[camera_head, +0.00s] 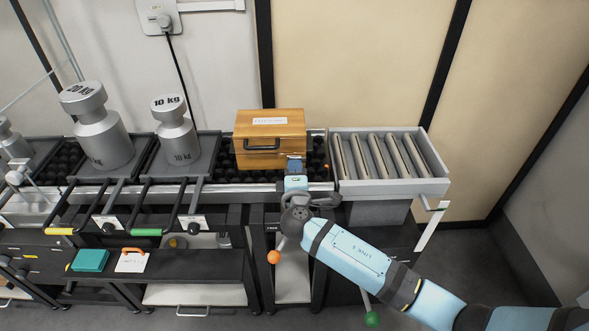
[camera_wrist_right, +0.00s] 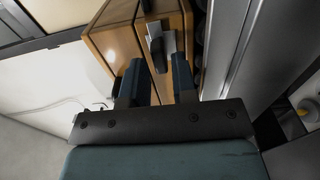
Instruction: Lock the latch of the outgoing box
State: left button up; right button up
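The outgoing box (camera_head: 270,128) is a wooden box with a white label and a dark handle, standing on the black roller strip. My right gripper (camera_head: 294,163) is at its front right, by the lower part. In the right wrist view the box (camera_wrist_right: 115,48) fills the upper middle. A dark latch (camera_wrist_right: 157,54) on a pale metal plate shows on its face. The fingers of my right gripper (camera_wrist_right: 156,80) are apart, with the latch just ahead between them. I cannot tell whether they touch it. My left gripper is not in view.
Two grey weights (camera_head: 101,130) (camera_head: 176,132) stand on scales left of the box. A grey roller tray (camera_head: 390,184) adjoins on the right. Levers with coloured grips (camera_head: 147,232) stick out in front. A lower shelf holds a teal block (camera_head: 90,260) and a white card (camera_head: 131,263).

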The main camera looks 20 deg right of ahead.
jog(key=shift+w+d, duration=0.2)
jog(key=shift+w, duration=0.45)
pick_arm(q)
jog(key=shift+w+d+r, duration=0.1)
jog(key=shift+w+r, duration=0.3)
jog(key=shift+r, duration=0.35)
pick_arm(e)
grip_shut()
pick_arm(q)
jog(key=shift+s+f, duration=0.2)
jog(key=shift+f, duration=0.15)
